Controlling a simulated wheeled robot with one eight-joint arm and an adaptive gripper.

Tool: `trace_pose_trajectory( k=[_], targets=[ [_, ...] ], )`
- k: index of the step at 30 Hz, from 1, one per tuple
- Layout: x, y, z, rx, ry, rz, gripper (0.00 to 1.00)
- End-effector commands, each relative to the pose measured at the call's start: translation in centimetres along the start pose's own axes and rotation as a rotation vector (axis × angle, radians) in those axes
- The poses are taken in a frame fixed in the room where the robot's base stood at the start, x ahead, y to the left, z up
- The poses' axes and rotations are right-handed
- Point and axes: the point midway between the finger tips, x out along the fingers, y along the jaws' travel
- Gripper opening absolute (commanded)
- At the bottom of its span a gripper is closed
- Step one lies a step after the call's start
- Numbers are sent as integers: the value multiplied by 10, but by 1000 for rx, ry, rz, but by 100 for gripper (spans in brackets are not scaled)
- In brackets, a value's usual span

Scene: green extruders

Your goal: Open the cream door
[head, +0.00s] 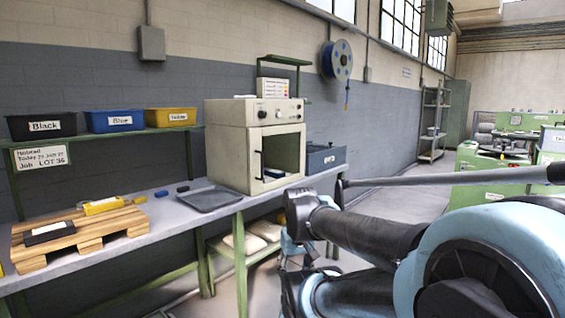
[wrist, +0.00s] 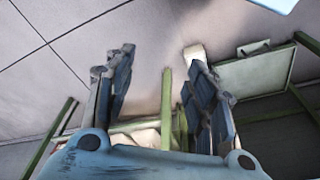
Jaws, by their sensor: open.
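The cream cabinet (head: 228,140) stands on the workbench in the head view. Its cream door (head: 285,132) is on the front face, has a window and looks shut. A dark upright handle (head: 262,165) is on the door's left side. My gripper (wrist: 158,65) is open in the wrist view, with its two dark blue fingers apart and nothing between them. It is away from the handle, which I cannot make out in the wrist view. In the head view my arm fills the lower right, and I cannot clearly pick out the fingers there.
A grey tray (head: 208,198) lies left of the cabinet, and a dark blue-grey box (head: 325,157) stands right of it. A wooden pallet (head: 85,236) is at the bench's left. Green bench legs (head: 240,262) stand in front. Floor is open on the right toward the shelves (head: 433,125).

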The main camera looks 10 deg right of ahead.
Motion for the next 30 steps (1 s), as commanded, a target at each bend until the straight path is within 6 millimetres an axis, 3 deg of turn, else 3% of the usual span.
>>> trace_pose_trajectory(
  k=[1, 2, 5, 11, 21, 30],
  targets=[
    [0, 0, 0, 0, 0, -1, 39],
    [-4, 0, 3, -1, 7, -2, 32],
    [-9, -4, 3, -9, 13, -24, 31],
    [-22, -24, -31, -65, 28, -146, 31],
    [-49, -54, -114, -193, 146, -399, 31],
    [-72, -56, -199, -301, 334, -580, 31]
  ],
)
